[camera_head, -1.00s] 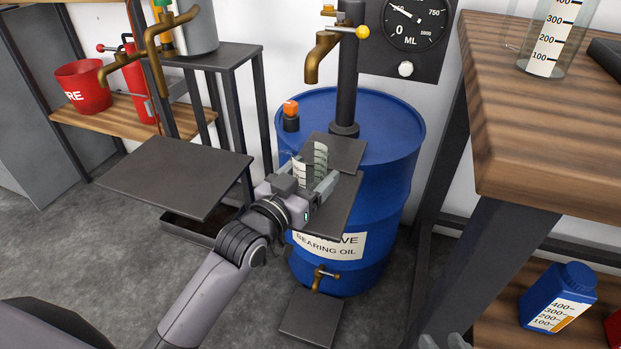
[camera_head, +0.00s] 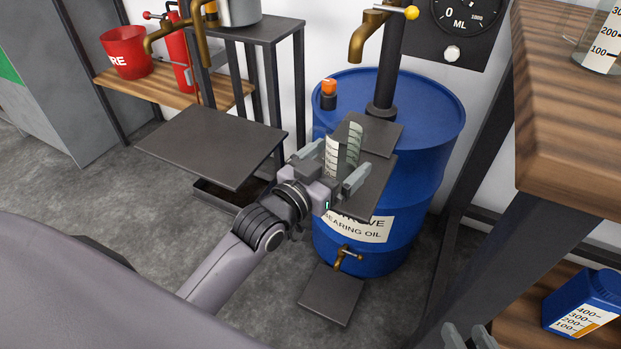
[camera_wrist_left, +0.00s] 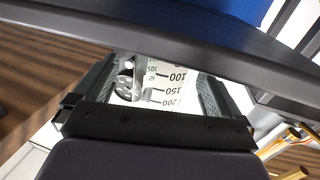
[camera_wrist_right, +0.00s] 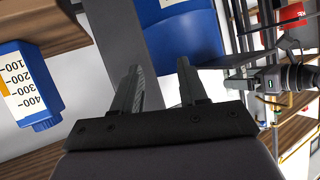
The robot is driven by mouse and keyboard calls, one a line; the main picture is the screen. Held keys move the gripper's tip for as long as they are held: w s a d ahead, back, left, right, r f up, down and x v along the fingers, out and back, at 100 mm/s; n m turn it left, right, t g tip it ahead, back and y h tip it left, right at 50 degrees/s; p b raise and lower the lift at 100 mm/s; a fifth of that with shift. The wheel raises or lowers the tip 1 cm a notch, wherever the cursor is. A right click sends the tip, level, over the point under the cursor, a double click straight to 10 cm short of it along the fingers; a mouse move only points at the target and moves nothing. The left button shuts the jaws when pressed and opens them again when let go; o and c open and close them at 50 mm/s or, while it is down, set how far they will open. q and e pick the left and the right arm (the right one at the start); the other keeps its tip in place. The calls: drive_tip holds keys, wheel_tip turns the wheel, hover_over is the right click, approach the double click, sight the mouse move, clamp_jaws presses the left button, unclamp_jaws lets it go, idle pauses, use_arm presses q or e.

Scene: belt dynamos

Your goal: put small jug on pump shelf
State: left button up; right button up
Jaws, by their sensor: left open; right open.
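The small jug (camera_head: 352,143) is clear, with a white measuring scale. It appears upright on the dark pump shelf (camera_head: 376,190) at the front of the blue drum, below the brass pump spout (camera_head: 366,42). My left gripper (camera_head: 332,168) is open, with one finger on each side of the jug. The jug's base is hidden behind the gripper. In the left wrist view the jug's scale (camera_wrist_left: 168,88) shows between the spread fingers. My right gripper (camera_wrist_right: 160,88) is open and empty, low at the bottom edge of the head view (camera_head: 470,338).
The blue drum (camera_head: 425,115) has an orange-capped bung (camera_head: 328,92). A dark side shelf (camera_head: 215,145) stands left, with a red bucket (camera_head: 127,50) behind. A wooden bench (camera_head: 560,110) is at right, with a blue bottle (camera_head: 585,300) below. A low plate (camera_head: 332,293) lies under the drum tap.

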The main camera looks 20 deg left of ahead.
use_arm(q)
drive_tip(key=p+v, duration=0.2)
drive_tip(key=v, duration=0.7)
drive_tip(key=s+d+f+g, duration=0.5)
drive_tip(key=s+f+g, duration=0.1)
drive_tip(key=s+f, duration=0.4)
drive_tip(key=s+a+r+y+p, duration=0.1)
drive_tip(key=a+r+p, duration=0.2)
drive_tip(key=r+p, duration=0.4)
drive_tip(key=s+a+r+g+y+p, duration=0.1)
drive_tip(key=r+p, duration=0.6)
drive_tip(key=p, duration=1.1)
drive_tip(key=s+a, duration=0.1)
drive_tip(key=a, duration=0.1)
drive_tip(key=shift+a+n, duration=0.3)
use_arm(e)
drive_tip(key=s+d+r+h, duration=0.1)
drive_tip(key=s+d+r, duration=0.1)
drive_tip(key=d+r, duration=0.2)
drive_tip(key=s+d+r+g+h, duration=0.1)
drive_tip(key=s+d+r+h, duration=0.1)
drive_tip(key=r, duration=0.8)
drive_tip(key=shift+d+m, duration=0.4)
drive_tip(key=shift+d, duration=0.5)
use_arm(q)
drive_tip(key=shift+s, duration=0.1)
use_arm(e)
drive_tip(key=shift+s, duration=0.1)
use_arm(q)
drive_tip(key=shift+c, duration=0.3)
